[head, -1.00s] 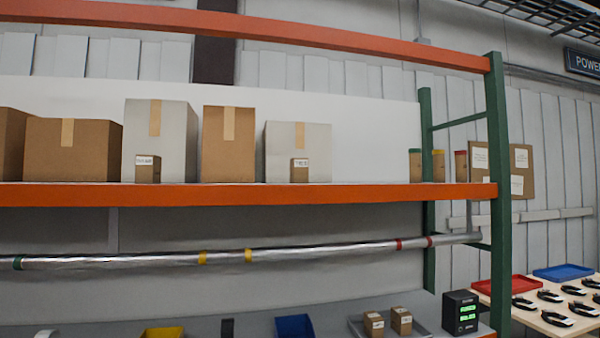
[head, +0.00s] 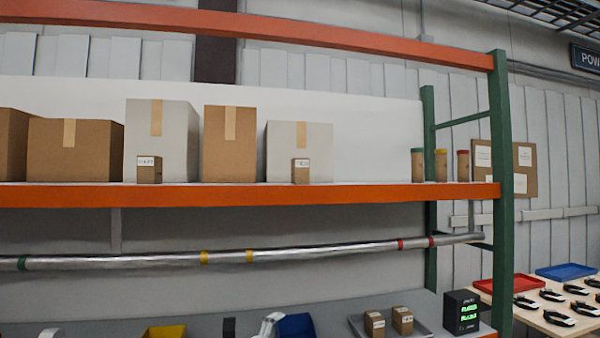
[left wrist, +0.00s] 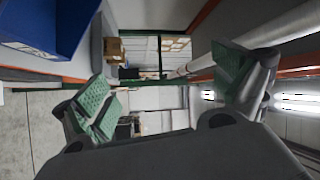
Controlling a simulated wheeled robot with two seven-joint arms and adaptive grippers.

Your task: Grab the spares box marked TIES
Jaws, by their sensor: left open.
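Small brown boxes with white labels show in the head view. One box (head: 149,170) and another box (head: 300,171) stand on the upper shelf, in front of larger cartons. Two more, a left box (head: 374,323) and a right box (head: 402,320), stand on a grey tray on the lower level. I cannot read for sure which label says TIES. My left gripper (left wrist: 165,88) is open and empty in the left wrist view, its green-padded fingers wide apart. Brown boxes (left wrist: 113,48) show beyond it, apart from the fingers. My right gripper is not in view.
A silver pipe (head: 330,249) with coloured bands runs below the orange shelf beam (head: 250,195). A blue bin (head: 296,326), a yellow bin (head: 164,332), the grey tray (head: 421,330) and a black display unit (head: 461,312) stand on the lower level. A green post (head: 501,180) bounds the right.

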